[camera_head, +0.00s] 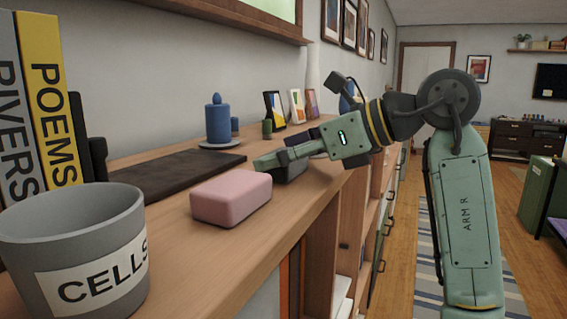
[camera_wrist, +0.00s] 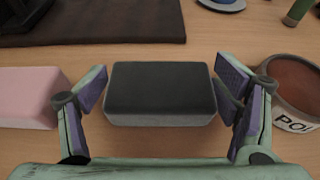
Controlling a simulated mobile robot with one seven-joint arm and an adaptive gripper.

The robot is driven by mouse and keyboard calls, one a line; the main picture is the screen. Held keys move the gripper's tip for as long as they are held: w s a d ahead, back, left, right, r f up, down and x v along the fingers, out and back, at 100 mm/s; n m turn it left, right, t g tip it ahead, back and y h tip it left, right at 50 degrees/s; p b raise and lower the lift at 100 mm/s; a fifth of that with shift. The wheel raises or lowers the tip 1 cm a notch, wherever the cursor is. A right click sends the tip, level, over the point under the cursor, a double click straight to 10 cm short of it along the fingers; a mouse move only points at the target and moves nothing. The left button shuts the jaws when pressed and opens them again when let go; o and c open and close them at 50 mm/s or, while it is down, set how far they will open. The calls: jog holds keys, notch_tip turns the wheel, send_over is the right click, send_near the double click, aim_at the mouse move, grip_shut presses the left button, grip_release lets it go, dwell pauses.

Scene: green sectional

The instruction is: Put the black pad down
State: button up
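The black pad (camera_wrist: 160,88) is a rounded block with a black top and grey sides. In the wrist view it sits between the two fingers of my gripper (camera_wrist: 163,88), whose tips meet its left and right sides. In the head view my gripper (camera_head: 282,159) reaches in over the wooden shelf top (camera_head: 165,245), and the dark pad (camera_head: 291,172) shows partly behind a finger and a pink block. The pad is at or very close to the wood; I cannot tell whether it touches.
The pink block (camera_head: 231,197) is left of the pad. A pot (camera_wrist: 294,85) stands close to the right finger in the wrist view. A dark flat mat (camera_head: 150,176), a blue candle (camera_head: 217,122) and small frames are behind. A grey CELLS cup (camera_head: 75,215) is in front.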

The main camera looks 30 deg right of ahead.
jog(key=c, duration=0.7)
